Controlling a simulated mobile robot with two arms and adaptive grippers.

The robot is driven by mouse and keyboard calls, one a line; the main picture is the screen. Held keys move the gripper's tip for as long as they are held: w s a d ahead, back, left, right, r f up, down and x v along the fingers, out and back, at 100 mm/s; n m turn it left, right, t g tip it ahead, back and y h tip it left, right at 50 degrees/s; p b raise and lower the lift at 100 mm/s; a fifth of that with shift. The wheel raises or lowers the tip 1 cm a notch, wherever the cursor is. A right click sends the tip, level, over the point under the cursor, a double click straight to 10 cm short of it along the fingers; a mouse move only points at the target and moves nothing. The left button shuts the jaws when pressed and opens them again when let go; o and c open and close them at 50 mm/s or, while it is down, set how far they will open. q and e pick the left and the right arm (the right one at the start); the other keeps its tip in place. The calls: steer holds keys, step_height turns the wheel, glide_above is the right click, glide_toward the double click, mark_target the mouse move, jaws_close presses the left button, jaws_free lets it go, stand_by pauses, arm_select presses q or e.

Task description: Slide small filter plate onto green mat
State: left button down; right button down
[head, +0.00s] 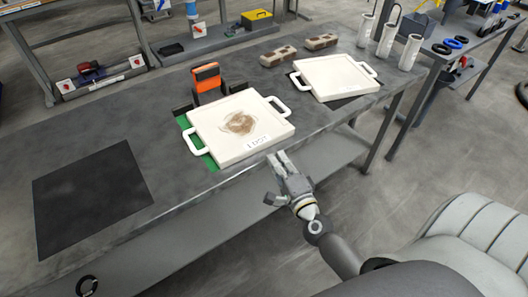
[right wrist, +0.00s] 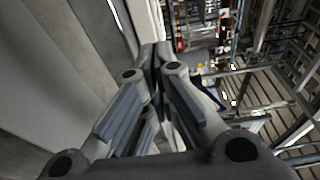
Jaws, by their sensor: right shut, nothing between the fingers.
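A white square filter plate (head: 215,125) with two loop handles, a brown stain and a label lies flat over the green mat (head: 183,122). Green shows along its left side; the rest of the mat is hidden under it. A second white plate (head: 335,73) with handles lies farther back right, partly over a dark patch. I cannot tell from size alone which one is called small. My right gripper (head: 279,158) is shut and empty just off the table's front edge, near the stained plate's front corner and apart from it. Its fingers show in the right wrist view (right wrist: 157,58). My left gripper is not in view.
An orange-and-black block (head: 206,78) stands behind the stained plate. A bare black mat (head: 90,197) lies at the table's left. Two brownish blocks (head: 278,56) and several white cylinders (head: 387,40) stand at the back. The grey table (head: 165,165) is clear between the black mat and the plate.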

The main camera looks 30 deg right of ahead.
mark_target(256, 149)
steer(key=shift+w+a+p, duration=0.2)
steer(key=shift+w+a, duration=0.4)
steer(key=shift+w, duration=0.35)
steer(key=shift+w+a+p, duration=0.15)
steer(key=shift+w+a, duration=0.4)
steer(key=shift+w, duration=0.4)
steer(key=shift+w+a+p, duration=0.4)
steer(key=shift+w+a, duration=0.25)
steer(key=shift+w, duration=0.15)
steer(key=shift+s+d, duration=0.1)
